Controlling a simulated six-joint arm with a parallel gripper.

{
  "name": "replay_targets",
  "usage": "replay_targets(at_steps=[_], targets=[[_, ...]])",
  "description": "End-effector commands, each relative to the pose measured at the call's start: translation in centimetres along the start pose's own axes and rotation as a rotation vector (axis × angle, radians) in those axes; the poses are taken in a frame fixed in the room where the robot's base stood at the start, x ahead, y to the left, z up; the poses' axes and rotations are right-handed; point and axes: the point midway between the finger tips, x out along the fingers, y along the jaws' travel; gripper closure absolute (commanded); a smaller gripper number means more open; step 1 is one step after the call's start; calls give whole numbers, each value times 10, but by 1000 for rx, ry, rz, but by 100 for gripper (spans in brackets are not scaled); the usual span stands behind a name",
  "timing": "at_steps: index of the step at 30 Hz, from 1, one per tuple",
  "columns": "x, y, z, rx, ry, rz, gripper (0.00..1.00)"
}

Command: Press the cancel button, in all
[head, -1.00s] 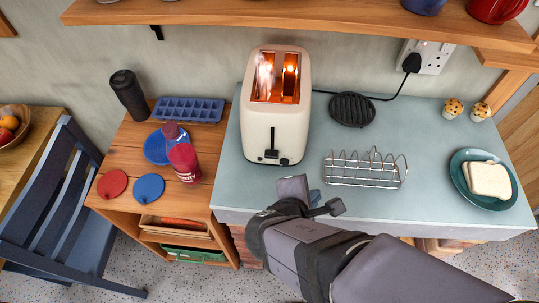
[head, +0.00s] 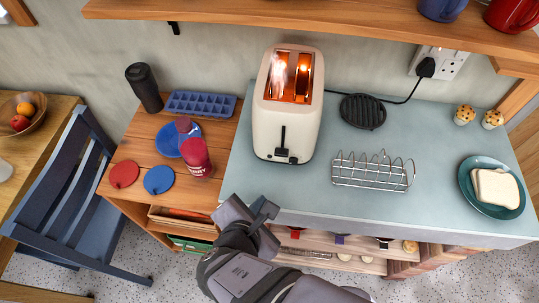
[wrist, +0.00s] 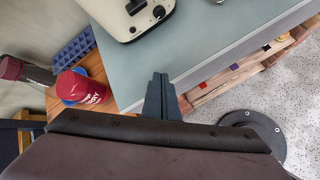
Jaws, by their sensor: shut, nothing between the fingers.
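The cream toaster (head: 287,125) stands on the grey-blue counter, its slots glowing orange with a pale wisp above. Its black lever (head: 282,151) is low on the front face. A small control (head: 293,160) sits beside the lever. I cannot tell which is the cancel button. My gripper (head: 262,210) is shut and empty, by the counter's front left edge, apart from the toaster. Its fingers show centrally in the wrist view (wrist: 162,95).
A wire toast rack (head: 372,172) stands right of the toaster, with a black round trivet (head: 362,111) behind. A teal plate (head: 466,181) holds bread. A red bottle (head: 196,158) stands on the wooden unit to the left. Counter between gripper and toaster is clear.

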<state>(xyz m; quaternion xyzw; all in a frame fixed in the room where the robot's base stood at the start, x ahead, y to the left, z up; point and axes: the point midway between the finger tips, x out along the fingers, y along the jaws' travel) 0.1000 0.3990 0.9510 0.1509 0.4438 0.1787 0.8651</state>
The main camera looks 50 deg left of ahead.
Motion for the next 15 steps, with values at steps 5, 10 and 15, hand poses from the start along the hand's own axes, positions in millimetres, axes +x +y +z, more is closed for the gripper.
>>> replay_targets(at_steps=[5,10,15], targets=[[3,2,3,3,-1,-1,100],[12,8,9,3,-2,-2,100],[25,18,20,4,-2,-2,100]])
